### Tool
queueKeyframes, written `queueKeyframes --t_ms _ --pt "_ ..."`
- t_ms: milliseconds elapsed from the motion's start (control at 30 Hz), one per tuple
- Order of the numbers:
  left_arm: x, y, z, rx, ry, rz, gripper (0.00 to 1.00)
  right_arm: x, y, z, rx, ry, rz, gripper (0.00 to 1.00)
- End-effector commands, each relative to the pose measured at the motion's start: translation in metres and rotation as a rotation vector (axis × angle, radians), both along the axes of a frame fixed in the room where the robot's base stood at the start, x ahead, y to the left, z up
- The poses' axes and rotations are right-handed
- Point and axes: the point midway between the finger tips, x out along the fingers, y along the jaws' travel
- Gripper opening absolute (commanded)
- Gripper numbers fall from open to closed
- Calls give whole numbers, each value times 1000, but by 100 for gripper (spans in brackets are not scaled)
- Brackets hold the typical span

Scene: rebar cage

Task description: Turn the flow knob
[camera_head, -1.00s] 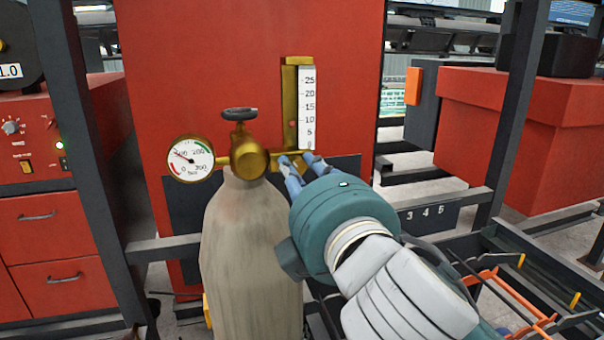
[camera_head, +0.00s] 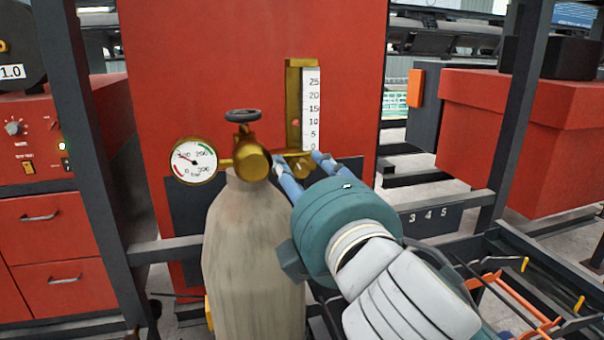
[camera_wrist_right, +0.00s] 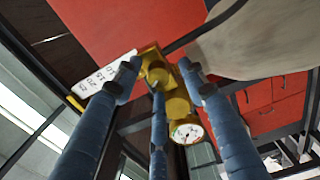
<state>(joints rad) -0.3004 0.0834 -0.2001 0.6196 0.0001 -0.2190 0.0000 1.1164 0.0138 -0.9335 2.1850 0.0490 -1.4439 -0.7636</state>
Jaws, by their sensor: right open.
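The brass flow knob (camera_head: 302,168) is at the foot of the flow meter. The flow meter's white scale (camera_head: 312,108) reads 0 to 25, and a small reddish spot shows beside about the 10 mark. My right gripper (camera_head: 298,162) has its blue fingers spread on either side of the knob. In the right wrist view, the knob (camera_wrist_right: 158,72) lies between the open fingers of the gripper (camera_wrist_right: 160,68); contact cannot be told. The regulator body (camera_head: 250,162) joins the meter to the round gauge (camera_head: 194,160). My left gripper is not in view.
The gas cylinder (camera_head: 250,250) stands just left of my right gripper, with a dark handwheel (camera_head: 243,115) above. A red panel (camera_head: 220,60) is behind. A dark frame post (camera_head: 85,130) stands left, and a rack with orange hooks (camera_head: 510,290) is at lower right.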

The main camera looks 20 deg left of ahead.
Motion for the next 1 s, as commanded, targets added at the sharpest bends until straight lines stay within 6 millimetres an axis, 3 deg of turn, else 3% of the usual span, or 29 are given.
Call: queueKeyframes --t_ms 500,867,1000 --pt "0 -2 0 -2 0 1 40 -57 -37 0 0 0 2 41" --pt "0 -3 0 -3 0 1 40 -61 -40 -1 -1 2 1 41" --pt "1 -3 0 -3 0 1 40 -55 -45 -10 28 47 -8 41"
